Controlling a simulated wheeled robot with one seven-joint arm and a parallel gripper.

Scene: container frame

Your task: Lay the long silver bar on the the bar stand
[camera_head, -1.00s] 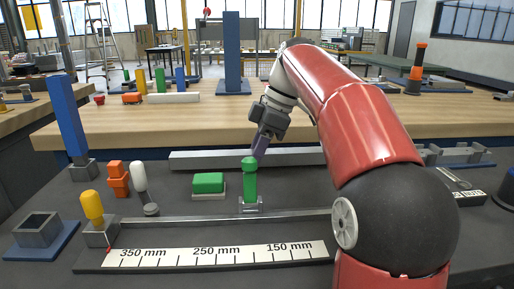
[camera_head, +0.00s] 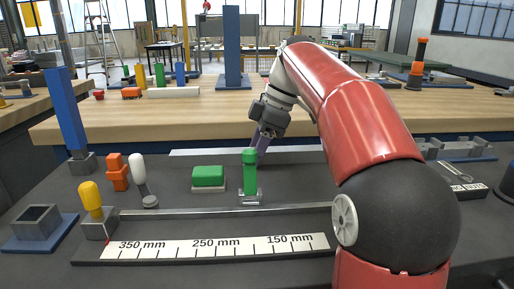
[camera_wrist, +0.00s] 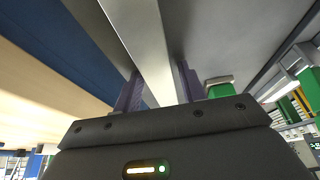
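The long silver bar (camera_head: 205,152) lies left to right at the back of the dark table, partly hidden by the green upright piece and my arm. My gripper (camera_head: 262,146) is down at the bar. In the wrist view the bar (camera_wrist: 150,45) runs between the two purple fingers of my gripper (camera_wrist: 160,92), one on each side and very close to it. Whether they press on it is unclear. The likely bar stand (camera_head: 452,150), a grey base with upright supports, stands at the back right, partly behind my arm.
A green upright piece (camera_head: 249,172) stands just in front of my gripper, with a green block (camera_head: 208,177) to its left. White (camera_head: 138,170), orange (camera_head: 115,172) and yellow (camera_head: 91,197) pieces stand further left. A ruler board (camera_head: 200,247) lies in front.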

